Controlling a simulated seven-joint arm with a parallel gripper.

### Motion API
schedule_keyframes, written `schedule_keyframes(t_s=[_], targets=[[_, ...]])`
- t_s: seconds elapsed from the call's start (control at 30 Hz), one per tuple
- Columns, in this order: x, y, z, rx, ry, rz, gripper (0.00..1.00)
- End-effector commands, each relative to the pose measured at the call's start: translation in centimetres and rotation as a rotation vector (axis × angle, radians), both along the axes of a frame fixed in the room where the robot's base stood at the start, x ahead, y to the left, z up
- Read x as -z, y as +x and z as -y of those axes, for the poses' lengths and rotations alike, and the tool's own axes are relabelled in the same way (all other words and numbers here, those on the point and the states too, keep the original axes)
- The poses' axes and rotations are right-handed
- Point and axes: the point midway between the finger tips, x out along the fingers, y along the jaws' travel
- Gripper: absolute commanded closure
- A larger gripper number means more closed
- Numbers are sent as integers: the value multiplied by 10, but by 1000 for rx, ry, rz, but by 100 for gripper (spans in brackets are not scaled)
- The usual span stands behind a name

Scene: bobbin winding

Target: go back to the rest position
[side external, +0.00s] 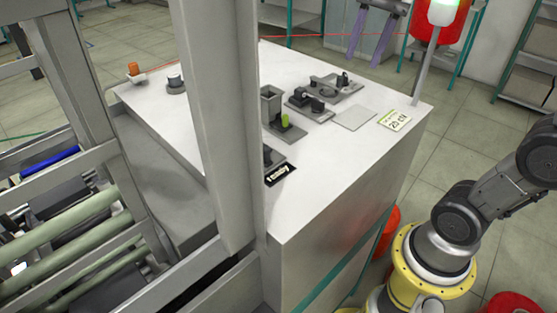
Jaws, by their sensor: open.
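My gripper (364,62) shows at the top edge, with two long bluish-purple fingers pointing down. The fingers stand apart with nothing between them, so it is open and empty. It appears high up, clear of the white work table (345,190); its exact height cannot be told. The upper part of the gripper and much of my arm are out of the picture.
Dark fixtures (336,84) and a grey holder with a green piece (284,120) stand on the table. An orange spool (134,69) sits at the far left corner. A grey post (222,130) hides part of the table. A lamp pole (420,75) rises at the right corner.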

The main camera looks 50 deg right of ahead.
Motion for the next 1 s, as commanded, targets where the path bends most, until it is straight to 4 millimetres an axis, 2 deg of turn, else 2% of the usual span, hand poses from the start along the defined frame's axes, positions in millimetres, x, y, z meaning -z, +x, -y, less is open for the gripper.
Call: schedule_keyframes(t_s=[0.03,0.2,0.4,0.5,0.57,0.7,1.0], targets=[[6,-19,-11,-89,-18,30,57],[40,-65,-34,-411,-98,122,57],[98,-102,-47,-803,-230,204,57],[124,-108,-47,-965,-293,213,57],[131,-107,-47,-1037,-321,212,57],[129,-100,-47,-1130,-376,235,57],[129,-99,-47,-1149,-382,233,57]])
